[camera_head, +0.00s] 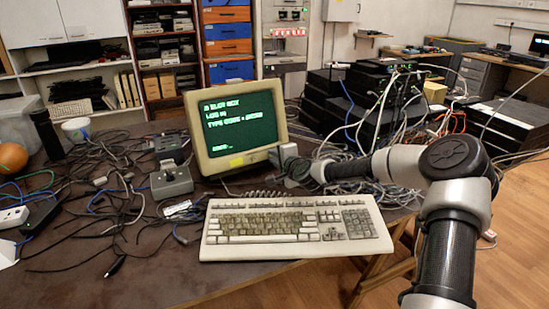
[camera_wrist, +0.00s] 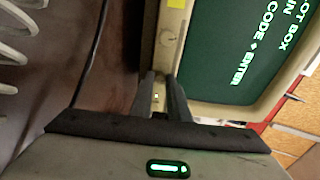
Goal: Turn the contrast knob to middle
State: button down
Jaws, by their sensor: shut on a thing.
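The computer monitor (camera_head: 193,125) stands on the table with green text on its screen; its beige bezel also shows, turned sideways, in the wrist view (camera_wrist: 172,32). My gripper (camera_head: 280,156) is at the monitor's lower right corner. In the wrist view my gripper's two fingers (camera_wrist: 161,80) are close together at the bezel, shut on a small knob there. The fingers hide most of this knob, and its pointer and any label cannot be read.
A beige keyboard (camera_head: 295,227) lies in front of the monitor. A grey joystick box (camera_head: 171,181) and tangled cables (camera_head: 105,195) are to the left. Stacked black network boxes (camera_head: 350,105) with cables stand behind my arm on the right. A dark cable (camera_wrist: 92,55) hangs near my gripper.

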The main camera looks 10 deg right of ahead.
jog(key=shift+n, duration=0.9)
jog(key=c, duration=1.7)
grip_release()
jog(key=shift+s, duration=0.1)
jog(key=p+v, duration=0.3)
jog(key=v, duration=1.4)
jog(key=shift+s+d+f+p, duration=0.1)
jog(key=shift+s+d+p, duration=0.1)
jog(key=shift+p, duration=0.2)
